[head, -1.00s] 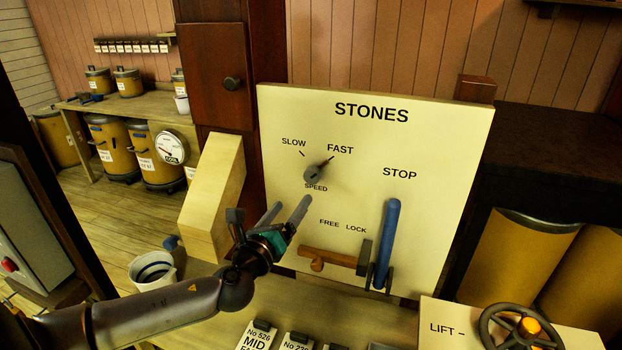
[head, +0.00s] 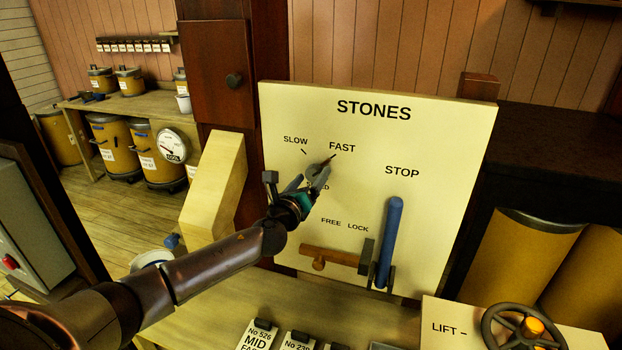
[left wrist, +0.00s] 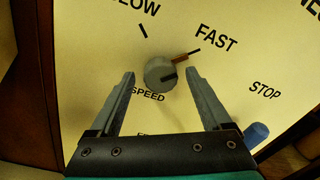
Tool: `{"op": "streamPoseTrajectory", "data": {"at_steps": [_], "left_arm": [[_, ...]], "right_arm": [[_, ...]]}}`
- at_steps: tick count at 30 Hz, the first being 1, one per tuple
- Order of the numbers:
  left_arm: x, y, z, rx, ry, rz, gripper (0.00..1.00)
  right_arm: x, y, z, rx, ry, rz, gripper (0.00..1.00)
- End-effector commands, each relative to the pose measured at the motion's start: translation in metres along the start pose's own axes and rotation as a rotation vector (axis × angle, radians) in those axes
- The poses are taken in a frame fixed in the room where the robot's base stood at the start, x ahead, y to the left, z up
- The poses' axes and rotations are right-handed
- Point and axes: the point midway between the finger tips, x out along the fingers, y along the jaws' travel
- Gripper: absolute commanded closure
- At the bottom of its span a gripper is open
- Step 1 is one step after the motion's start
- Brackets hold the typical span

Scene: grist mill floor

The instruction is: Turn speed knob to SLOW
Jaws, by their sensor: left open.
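The speed knob (left wrist: 160,75) is a small grey round knob on the cream STONES panel (head: 440,130). In the left wrist view its reddish-brown pointer is turned to the FAST mark, away from the SLOW mark at upper left. My left gripper (head: 308,180) is open in front of the panel at the knob. In the left wrist view its two fingers (left wrist: 160,82) stand apart, one on each side of the knob, with gaps visible. In the head view the fingers partly hide the knob (head: 314,170) and the SPEED label. My right gripper is not in view.
Below the knob are a wooden FREE/LOCK lever (head: 330,256) and a blue STOP lever (head: 388,243). A LIFT handwheel (head: 522,328) is at lower right. A slanted wooden chute (head: 214,195) stands left of the panel. Labelled tags (head: 260,335) stand at the bottom.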

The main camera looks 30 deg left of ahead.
Motion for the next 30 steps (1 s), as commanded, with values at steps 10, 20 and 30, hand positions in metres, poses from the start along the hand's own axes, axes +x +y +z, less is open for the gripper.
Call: {"op": "streamPoseTrajectory", "data": {"at_steps": [10,20,30], "left_arm": [[0.0040,-0.0001,0.0001,0.000,0.000,0.000,0.18],[0.0038,0.0000,0.0002,0.000,0.000,0.000,0.51],[0.0038,0.0002,0.0002,0.001,0.000,0.000,0.89]], "right_arm": [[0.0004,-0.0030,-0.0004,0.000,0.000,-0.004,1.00],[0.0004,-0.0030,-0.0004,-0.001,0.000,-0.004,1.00],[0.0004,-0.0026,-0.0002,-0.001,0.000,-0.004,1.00]]}}
